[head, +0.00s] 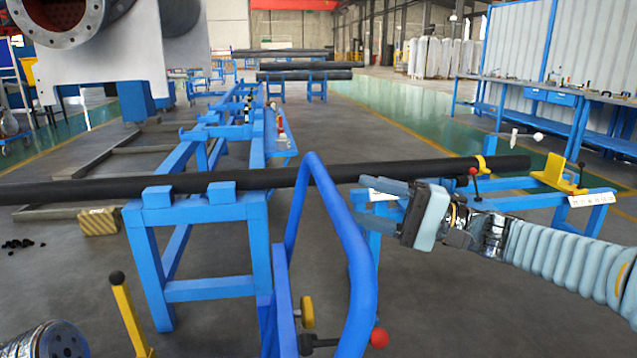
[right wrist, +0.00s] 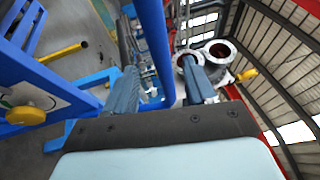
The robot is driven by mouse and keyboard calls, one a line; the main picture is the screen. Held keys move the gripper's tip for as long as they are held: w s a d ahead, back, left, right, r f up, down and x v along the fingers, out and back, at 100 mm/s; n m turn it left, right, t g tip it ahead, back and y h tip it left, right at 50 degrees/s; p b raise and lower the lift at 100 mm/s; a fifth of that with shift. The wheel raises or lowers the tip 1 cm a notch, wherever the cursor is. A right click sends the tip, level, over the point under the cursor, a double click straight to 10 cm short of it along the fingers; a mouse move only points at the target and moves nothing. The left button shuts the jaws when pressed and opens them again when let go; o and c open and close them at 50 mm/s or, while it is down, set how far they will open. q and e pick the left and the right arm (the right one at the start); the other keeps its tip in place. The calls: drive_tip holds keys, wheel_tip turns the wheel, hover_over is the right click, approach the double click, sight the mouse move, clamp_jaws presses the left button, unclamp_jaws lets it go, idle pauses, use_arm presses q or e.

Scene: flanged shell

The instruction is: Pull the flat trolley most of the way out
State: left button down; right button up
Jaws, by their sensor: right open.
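A blue bent-tube handle (head: 352,240) rises in the front middle of the head view, and I take it for the flat trolley's handle. The trolley's flat deck cannot be made out. My right gripper (head: 365,195) is open just right of the handle, its fingers pointing left at the tube. In the right wrist view, a blue tube (right wrist: 156,45) runs through the space between the two fingers (right wrist: 160,88). I cannot tell whether it lies between the tips or just beyond them. My left gripper is not in view.
A long black pipe (head: 110,188) lies across blue stands (head: 215,290) behind the handle. A red-knobbed lever (head: 378,338) and a yellow knob (head: 307,312) sit low by it. A yellow post (head: 128,315) stands left. A blue workbench (head: 560,98) is at far right.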

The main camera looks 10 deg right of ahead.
sight(320, 189)
drive_tip(key=p+x, duration=0.1)
drive_tip(key=x, duration=0.7)
drive_tip(key=shift+w+a+r, duration=0.1)
drive_tip(key=shift+a, duration=0.25)
drive_tip(key=shift+c, duration=0.5)
clamp_jaws()
